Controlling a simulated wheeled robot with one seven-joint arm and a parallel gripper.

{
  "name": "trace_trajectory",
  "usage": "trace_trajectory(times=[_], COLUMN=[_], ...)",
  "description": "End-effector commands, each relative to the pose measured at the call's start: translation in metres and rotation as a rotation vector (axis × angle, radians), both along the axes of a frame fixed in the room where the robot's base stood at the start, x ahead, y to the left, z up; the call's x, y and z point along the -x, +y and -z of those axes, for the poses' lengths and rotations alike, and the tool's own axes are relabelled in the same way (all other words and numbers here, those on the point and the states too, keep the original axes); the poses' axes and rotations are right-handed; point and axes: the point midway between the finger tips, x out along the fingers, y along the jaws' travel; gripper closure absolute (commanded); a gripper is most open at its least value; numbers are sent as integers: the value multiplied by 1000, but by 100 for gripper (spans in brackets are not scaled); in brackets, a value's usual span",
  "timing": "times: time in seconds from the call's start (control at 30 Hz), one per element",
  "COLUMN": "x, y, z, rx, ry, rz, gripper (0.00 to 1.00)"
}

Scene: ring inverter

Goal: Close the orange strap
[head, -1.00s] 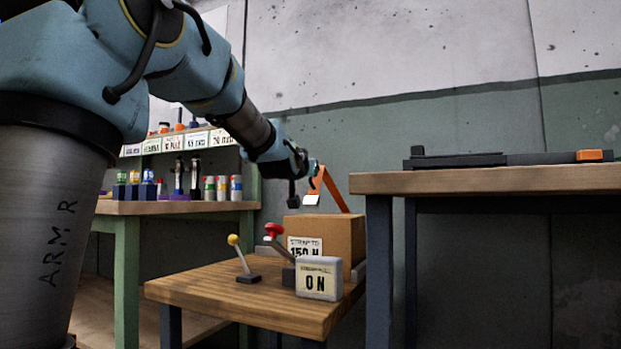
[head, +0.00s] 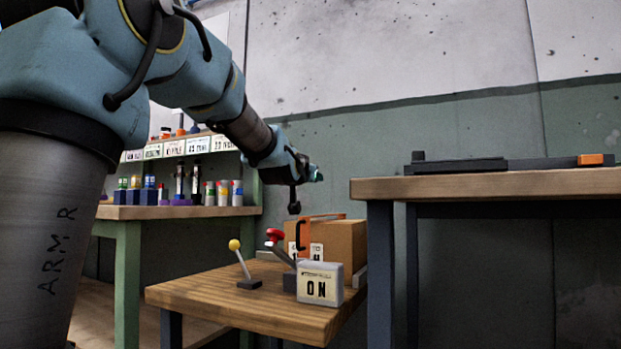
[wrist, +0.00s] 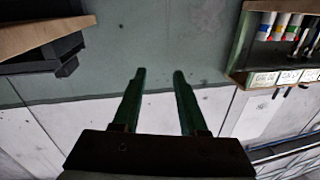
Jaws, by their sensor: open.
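The orange strap (head: 318,217) lies across the top of a brown cardboard box (head: 345,238). Its end bends down over the box's front, where a dark narrow part (head: 301,236) hangs in front of a white label (head: 317,252). Whether that end is fastened cannot be told. My gripper (head: 318,173) is above the box, apart from the strap, and points to the right. In the wrist view my gripper (wrist: 159,74) shows two dark green fingers, spread apart with nothing between them. The strap and box are not in the wrist view.
A red-knobbed lever (head: 275,236), a yellow-knobbed lever (head: 236,246) and an "ON" sign (head: 320,283) stand on the small wooden table (head: 230,305), in front of the box. A higher bench (head: 480,184) is at right. A shelf (head: 180,212) with several bottles is behind left.

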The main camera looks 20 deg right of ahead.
Motion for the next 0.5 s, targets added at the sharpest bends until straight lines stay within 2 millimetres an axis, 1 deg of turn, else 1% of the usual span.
trace_trajectory(times=[0.17,0.4,0.5], x=[19,60,73], y=[13,39,48], z=[-3,-3,-3], rx=[0,0,0], ry=[-1,-1,-1], rz=[-1,0,0], gripper=[58,58,58])
